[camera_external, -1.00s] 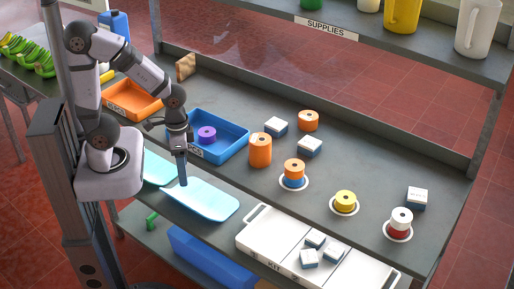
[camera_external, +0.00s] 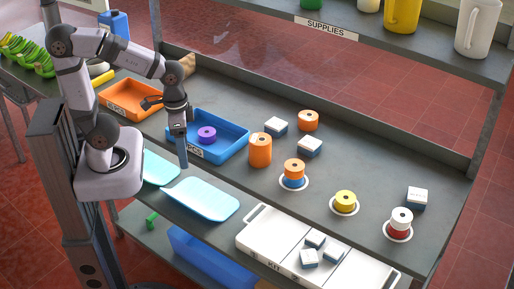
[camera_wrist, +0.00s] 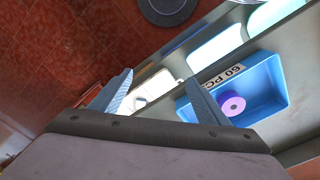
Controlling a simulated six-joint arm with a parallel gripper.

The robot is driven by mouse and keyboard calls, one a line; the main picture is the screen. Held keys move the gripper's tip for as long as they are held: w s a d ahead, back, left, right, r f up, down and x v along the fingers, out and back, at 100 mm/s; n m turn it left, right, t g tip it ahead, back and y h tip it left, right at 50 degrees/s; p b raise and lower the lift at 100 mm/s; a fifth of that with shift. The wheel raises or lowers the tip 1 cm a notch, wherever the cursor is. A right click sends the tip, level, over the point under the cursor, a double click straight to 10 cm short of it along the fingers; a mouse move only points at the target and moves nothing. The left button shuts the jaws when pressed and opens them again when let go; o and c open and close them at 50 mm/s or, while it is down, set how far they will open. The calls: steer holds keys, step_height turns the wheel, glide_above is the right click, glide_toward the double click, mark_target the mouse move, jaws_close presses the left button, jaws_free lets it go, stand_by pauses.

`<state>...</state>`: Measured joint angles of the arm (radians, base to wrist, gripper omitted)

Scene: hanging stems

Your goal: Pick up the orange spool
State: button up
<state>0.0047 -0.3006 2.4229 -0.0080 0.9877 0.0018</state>
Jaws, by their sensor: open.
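Several orange pieces show in the external view. A short orange spool (camera_external: 308,120) lies flat at the back of the bench, and a taller orange cylinder (camera_external: 260,149) stands upright left of it. Another orange spool (camera_external: 294,166) is stacked on a blue spool (camera_external: 292,181) on a white round coaster. My gripper (camera_external: 184,163) points down at the left front of the blue tray, well left of all the orange pieces. In the wrist view its fingers (camera_wrist: 163,102) are apart with nothing held; no orange spool shows there.
A blue tray (camera_external: 238,148) holds a purple spool (camera_external: 207,133). An orange tray (camera_external: 112,105) is further left. White-and-blue boxes (camera_external: 310,146), a yellow spool (camera_external: 344,197) and a white-and-red stack (camera_external: 401,218) stand right. A white kit case (camera_external: 260,238) lies along the front edge.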

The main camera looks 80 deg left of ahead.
steer(key=w+d+f+t+h, duration=0.1)
steer(key=w+d+f+t, duration=0.15)
steer(key=w, duration=0.55)
steer(key=w+d+f+t, duration=0.1)
steer(key=w+d+t, duration=0.1)
steer(key=w+t, duration=0.35)
steer(key=t+y, duration=0.1)
steer(key=t, duration=0.4)
glide_toward(290, 165)
steer(key=w+r, duration=0.2)
steer(key=w, duration=0.1)
steer(key=f, duration=0.4)
steer(key=shift+w+d, duration=0.2)
steer(key=shift+w, duration=0.05)
steer(key=shift+f, duration=0.25)
steer(key=shift+p+x, duration=0.4)
steer(key=shift+x, duration=0.65)
steer(key=shift+w+p, duration=0.35)
steer(key=shift+w, duration=0.1)
steer(key=x, duration=0.1)
steer(key=p+x, duration=0.1)
steer(key=shift+w+a+r, duration=0.1)
steer(key=shift+w+r, duration=0.05)
steer(key=shift+w, duration=0.25)
steer(key=shift+p+x, duration=0.45)
steer(key=shift+x, duration=0.4)
